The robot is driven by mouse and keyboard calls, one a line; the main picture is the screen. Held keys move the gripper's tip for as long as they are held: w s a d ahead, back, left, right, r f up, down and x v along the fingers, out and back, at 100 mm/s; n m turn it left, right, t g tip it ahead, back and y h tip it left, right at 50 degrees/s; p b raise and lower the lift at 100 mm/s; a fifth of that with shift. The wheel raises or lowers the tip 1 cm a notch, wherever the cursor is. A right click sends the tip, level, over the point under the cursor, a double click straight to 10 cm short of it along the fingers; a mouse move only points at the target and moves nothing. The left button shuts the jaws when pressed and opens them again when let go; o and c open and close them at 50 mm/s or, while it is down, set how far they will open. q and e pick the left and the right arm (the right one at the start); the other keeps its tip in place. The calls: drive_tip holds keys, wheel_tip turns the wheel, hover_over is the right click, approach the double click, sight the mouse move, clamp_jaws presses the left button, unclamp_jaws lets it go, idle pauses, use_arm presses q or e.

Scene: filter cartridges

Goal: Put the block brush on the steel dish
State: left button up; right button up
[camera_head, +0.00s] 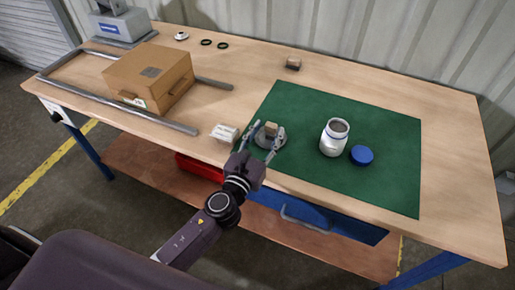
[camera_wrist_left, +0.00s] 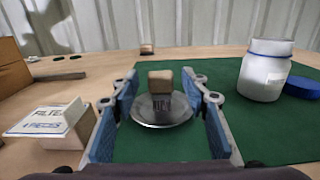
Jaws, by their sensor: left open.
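The block brush (camera_head: 271,128), a small wooden block with a darker part below it, stands upright on the steel dish (camera_head: 277,143) on the green mat. In the left wrist view the brush (camera_wrist_left: 161,80) is near the middle of the round, shiny steel dish (camera_wrist_left: 162,118). My left gripper (camera_head: 264,140) is open, with its fingers on either side of the brush and dish. In the left wrist view there are gaps between the brush and both fingers. My right gripper is not in view.
A white labelled box (camera_head: 225,132) stands just left of my left gripper. A white jar (camera_head: 335,138) and blue lid (camera_head: 362,155) are on the green mat (camera_head: 390,180) to the right. A small brown block (camera_head: 293,63) sits behind. A cardboard box (camera_head: 150,77) is at left.

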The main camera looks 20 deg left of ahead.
use_arm(q)
drive_tip(key=s, duration=0.2)
drive_tip(key=s+b, duration=0.1)
drive_tip(key=s, duration=0.4)
drive_tip(key=shift+s+a+f, duration=0.1)
drive_tip(key=shift+s+a, duration=0.35)
drive_tip(key=shift+s, duration=0.5)
